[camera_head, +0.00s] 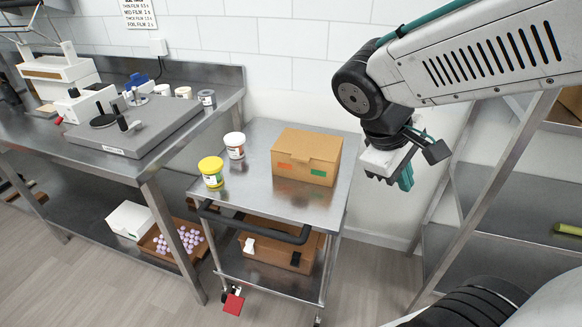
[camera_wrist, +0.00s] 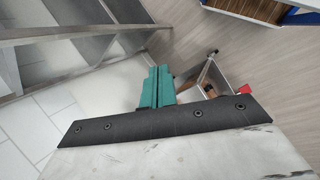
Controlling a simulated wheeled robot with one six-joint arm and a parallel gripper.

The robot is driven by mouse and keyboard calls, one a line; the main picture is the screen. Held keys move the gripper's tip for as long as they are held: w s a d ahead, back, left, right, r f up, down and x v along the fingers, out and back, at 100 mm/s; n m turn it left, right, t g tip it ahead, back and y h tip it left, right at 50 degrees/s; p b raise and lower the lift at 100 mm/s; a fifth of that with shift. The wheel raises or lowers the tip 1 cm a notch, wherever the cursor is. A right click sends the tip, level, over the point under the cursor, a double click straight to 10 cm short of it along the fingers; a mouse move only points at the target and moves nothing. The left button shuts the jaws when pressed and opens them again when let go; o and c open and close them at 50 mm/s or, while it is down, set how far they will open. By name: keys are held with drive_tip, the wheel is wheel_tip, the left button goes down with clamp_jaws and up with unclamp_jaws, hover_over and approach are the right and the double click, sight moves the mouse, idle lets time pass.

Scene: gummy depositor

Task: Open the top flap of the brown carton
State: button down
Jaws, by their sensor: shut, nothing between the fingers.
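The brown carton (camera_head: 304,157) stands on the top of a steel cart, with an orange and a green label on its front. Its top flap (camera_head: 308,143) looks shut, lying flat over the box. My gripper (camera_head: 405,180) hangs in the air to the right of the carton, apart from it, beyond the cart's right edge. Its teal fingers also show in the wrist view (camera_wrist: 157,88), close together and empty. The carton cannot be made out in the wrist view.
A steel bench (camera_head: 75,140) is at left, a steel rack (camera_head: 510,190) at right.

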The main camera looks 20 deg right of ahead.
drive_tip(key=w+f+n+t+h, duration=0.2)
drive_tip(key=w+f+n+h, duration=0.25)
drive_tip(key=w+n, duration=0.4)
drive_tip(key=w+a+f+n+t, duration=0.3)
drive_tip(key=w+a+f+n, duration=0.2)
drive_tip(key=w+a+f+n+t+y, duration=0.1)
drive_tip(key=w+a+f+n+t, duration=0.2)
drive_tip(key=w+a+f+n, duration=0.2)
drive_tip(key=w+a+f+n+t, duration=0.4)
drive_tip(key=w+a+f+n, duration=0.1)
drive_tip(key=shift+w+a+f+y, duration=0.15)
drive_tip(key=shift+w+f+y, duration=0.05)
drive_tip(key=shift+f+y, duration=0.05)
drive_tip(key=shift+w+a+f, duration=0.1)
drive_tip(key=shift+w+f, duration=0.1)
drive_tip(key=shift+f, duration=0.05)
drive_tip(key=x, duration=0.9)
drive_tip(key=shift+w+f, duration=0.1)
drive_tip(key=shift+w, duration=0.05)
wheel_tip(320, 180, up, 3)
drive_tip(key=shift+w+r, duration=0.1)
drive_tip(key=shift+w, duration=0.05)
drive_tip(key=shift+r, duration=0.4)
